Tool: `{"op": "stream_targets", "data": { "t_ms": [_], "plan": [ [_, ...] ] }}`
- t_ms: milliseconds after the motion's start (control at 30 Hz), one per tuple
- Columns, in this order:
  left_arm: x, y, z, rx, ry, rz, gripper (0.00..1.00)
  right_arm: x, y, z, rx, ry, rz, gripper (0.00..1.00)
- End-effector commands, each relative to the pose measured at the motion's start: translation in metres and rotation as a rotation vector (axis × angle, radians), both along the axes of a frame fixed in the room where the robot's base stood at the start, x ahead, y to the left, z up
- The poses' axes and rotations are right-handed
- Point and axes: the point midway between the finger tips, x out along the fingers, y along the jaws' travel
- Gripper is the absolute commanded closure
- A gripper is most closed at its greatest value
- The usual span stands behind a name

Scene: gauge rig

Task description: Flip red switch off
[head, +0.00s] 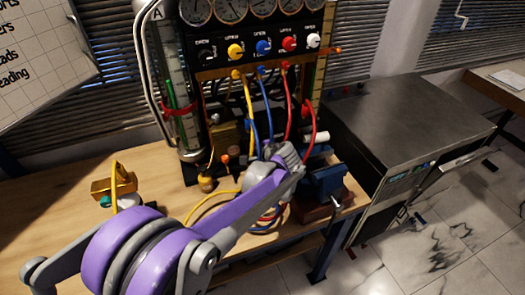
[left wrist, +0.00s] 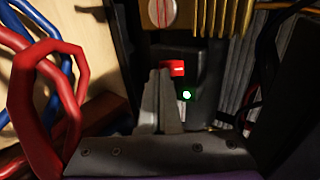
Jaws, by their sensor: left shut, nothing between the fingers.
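The red switch (left wrist: 172,68) shows in the left wrist view as a small red piece on a dark housing, just beyond my fingertips. A green light (left wrist: 187,95) glows on the housing below it. My left gripper (left wrist: 159,74) is shut and empty, its tips right at the lower left of the switch. I cannot tell whether they touch it. In the head view my left gripper (head: 290,153) reaches in among the hoses under the gauge panel, and I cannot make out the switch there. My right gripper is in neither view.
The gauge panel (head: 219,55) has several coloured knobs and hoses. Red and blue hoses (left wrist: 72,95) loop close to my left gripper. A blue vise (head: 325,180) stands at the right of the wooden bench (head: 40,222). A brass block (left wrist: 211,15) sits above the switch.

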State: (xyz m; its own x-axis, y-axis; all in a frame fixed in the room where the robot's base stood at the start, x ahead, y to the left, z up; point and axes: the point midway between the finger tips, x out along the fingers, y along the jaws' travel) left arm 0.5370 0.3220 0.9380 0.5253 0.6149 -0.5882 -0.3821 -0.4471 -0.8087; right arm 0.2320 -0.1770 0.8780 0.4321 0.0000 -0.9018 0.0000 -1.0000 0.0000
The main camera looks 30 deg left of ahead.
Motion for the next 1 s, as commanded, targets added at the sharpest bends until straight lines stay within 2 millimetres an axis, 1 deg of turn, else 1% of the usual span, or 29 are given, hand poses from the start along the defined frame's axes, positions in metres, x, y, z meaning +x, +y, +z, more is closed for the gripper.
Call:
{"op": "stream_targets", "data": {
  "t_ms": [400, 467, 567, 633, 867, 1000],
  "plan": [
    [0.002, 0.002, -0.002, 0.002, -0.001, 0.000, 1.00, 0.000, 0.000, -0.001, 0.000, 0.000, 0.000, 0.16],
    [0.002, 0.003, -0.005, 0.012, -0.008, 0.000, 1.00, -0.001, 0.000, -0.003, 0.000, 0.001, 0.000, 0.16],
    [0.003, 0.005, -0.012, 0.051, -0.041, 0.001, 1.00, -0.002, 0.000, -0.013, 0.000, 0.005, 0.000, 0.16],
    [0.004, 0.006, -0.008, 0.052, -0.042, 0.002, 1.00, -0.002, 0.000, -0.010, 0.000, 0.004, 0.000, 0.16],
    [0.004, 0.006, -0.006, 0.050, -0.043, 0.002, 1.00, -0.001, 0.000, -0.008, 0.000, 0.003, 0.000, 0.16],
    [0.004, 0.006, 0.000, 0.051, -0.043, 0.002, 1.00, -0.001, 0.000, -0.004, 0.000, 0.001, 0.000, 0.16]
  ]
}}
